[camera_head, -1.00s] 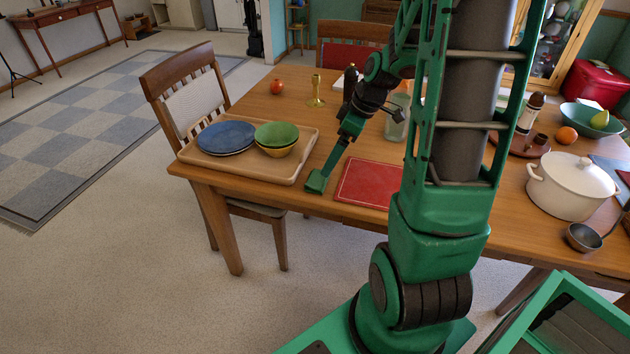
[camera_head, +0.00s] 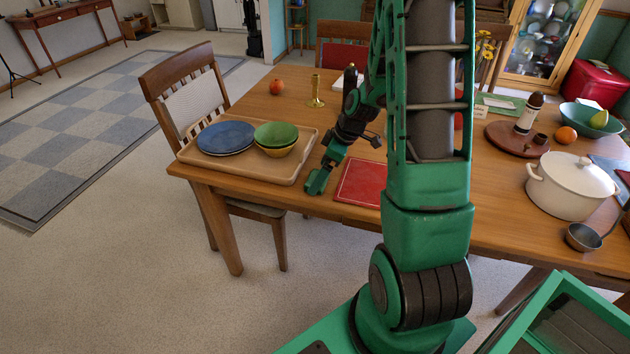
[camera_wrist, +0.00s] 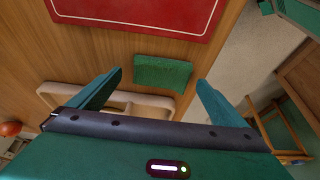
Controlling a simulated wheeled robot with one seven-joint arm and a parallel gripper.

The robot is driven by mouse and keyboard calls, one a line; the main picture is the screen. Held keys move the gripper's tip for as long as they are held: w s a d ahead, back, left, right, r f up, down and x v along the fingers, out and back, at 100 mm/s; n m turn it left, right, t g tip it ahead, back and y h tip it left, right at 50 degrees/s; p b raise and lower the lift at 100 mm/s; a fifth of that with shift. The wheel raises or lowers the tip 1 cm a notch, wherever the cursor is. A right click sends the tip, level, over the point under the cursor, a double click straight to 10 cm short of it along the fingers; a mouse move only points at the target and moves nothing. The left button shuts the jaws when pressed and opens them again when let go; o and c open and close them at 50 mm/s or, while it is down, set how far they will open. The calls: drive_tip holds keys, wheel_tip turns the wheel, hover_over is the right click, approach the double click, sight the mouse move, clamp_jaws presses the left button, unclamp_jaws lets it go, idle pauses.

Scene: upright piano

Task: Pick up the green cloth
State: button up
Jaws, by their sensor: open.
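The green cloth (camera_wrist: 162,74) looks like a small folded rectangle in the wrist view. It lies on the table near its edge, between the red mat and the wooden tray. My gripper (camera_wrist: 159,80) is open, with one finger to each side of the cloth in that picture and nothing held. I cannot tell how far above the cloth the fingertips are. In the head view my gripper (camera_head: 317,184) is low at the table's front edge, between the tray and the mat. There the cloth cannot be told apart from my green gripper.
The wooden tray (camera_head: 298,172) holds blue plates (camera_head: 226,137) and stacked bowls (camera_head: 276,136). The red mat (camera_head: 358,181) lies right of my gripper. A brass candlestick (camera_head: 316,93) stands behind.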

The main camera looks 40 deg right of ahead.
drive_tip(key=shift+x, duration=0.75)
drive_tip(key=shift+c, duration=0.4)
drive_tip(key=c, duration=1.1)
drive_tip(key=shift+r, duration=0.1)
drive_tip(key=shift+r, duration=0.5)
drive_tip(key=r, duration=0.1)
drive_tip(key=a+r, duration=0.1)
drive_tip(key=r, duration=0.1)
drive_tip(key=shift+r, duration=0.35)
drive_tip(key=a+r, duration=0.2)
drive_tip(key=a, duration=0.1)
drive_tip(key=s+a+r, duration=0.1)
drive_tip(key=a+r, duration=0.1)
drive_tip(key=a, duration=0.2)
drive_tip(key=s+a+r, duration=0.1)
drive_tip(key=a+r, duration=0.1)
drive_tip(key=a, duration=0.1)
drive_tip(key=shift+a+r, duration=0.1)
drive_tip(key=shift+a, duration=0.15)
